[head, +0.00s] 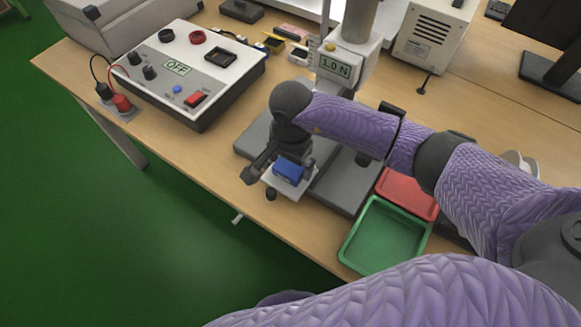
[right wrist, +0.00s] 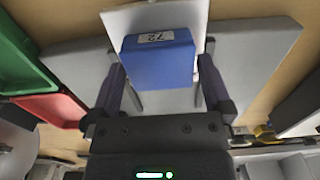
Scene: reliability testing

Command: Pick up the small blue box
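The small blue box (head: 288,171) sits on a white plate (head: 271,183) at the front of the grey test stand in the head view. In the right wrist view the box (right wrist: 160,60) shows a white label marked 72 and lies between the two fingers. My right gripper (head: 282,177) is open over the box, one finger on each side. The right wrist view shows the open gripper (right wrist: 160,75) with a narrow gap beside the box. My left gripper is not in view.
A green tray (head: 384,238) and a red tray (head: 408,194) stand right of the stand. A control box reading OFF (head: 188,75) is at the left. A force gauge reading 1.0 N (head: 335,66) stands behind. A small dark knob (head: 271,194) is near the table's front edge.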

